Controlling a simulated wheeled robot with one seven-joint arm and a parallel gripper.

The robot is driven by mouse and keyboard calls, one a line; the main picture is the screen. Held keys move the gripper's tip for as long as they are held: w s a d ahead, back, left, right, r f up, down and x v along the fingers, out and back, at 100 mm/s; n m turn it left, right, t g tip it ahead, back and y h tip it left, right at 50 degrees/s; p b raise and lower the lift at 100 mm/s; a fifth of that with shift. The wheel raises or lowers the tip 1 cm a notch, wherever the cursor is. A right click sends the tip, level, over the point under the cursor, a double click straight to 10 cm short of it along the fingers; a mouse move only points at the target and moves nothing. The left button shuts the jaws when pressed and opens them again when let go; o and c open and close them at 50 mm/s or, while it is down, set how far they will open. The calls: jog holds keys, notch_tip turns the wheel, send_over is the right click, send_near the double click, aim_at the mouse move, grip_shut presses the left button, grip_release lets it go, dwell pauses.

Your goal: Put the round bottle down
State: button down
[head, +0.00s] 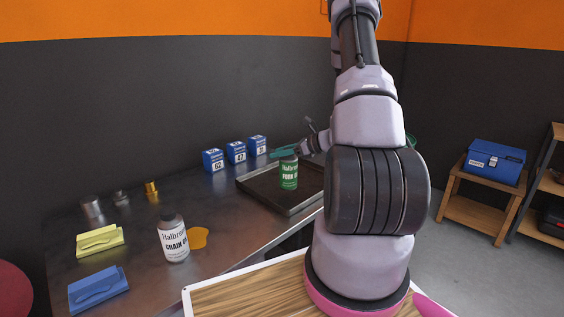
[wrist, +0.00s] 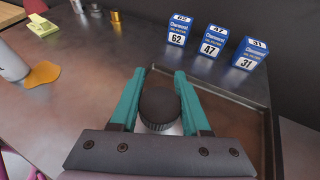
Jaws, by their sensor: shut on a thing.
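My gripper (head: 285,153) has teal fingers and is shut around the top of a round bottle with a green label (head: 289,175). In the wrist view its dark ribbed cap (wrist: 160,106) sits between the fingers of my gripper (wrist: 160,88). The bottle is upright over the dark shallow tray (head: 247,194); I cannot tell whether its base touches the tray floor. The tray's rim also shows in the wrist view (wrist: 232,94). A white bottle labelled "CHAIN" (head: 174,243) with a dark cap stands apart, on the metal bench.
Three blue numbered boxes (head: 236,153) stand behind the tray. An orange-brown puddle (head: 199,238) lies beside the white bottle. The bench between puddle and tray is clear.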

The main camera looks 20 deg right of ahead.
jog(key=shift+f, duration=1.45)
jog(key=shift+f, duration=0.15)
jog(key=shift+c, duration=1.8)
grip_release()
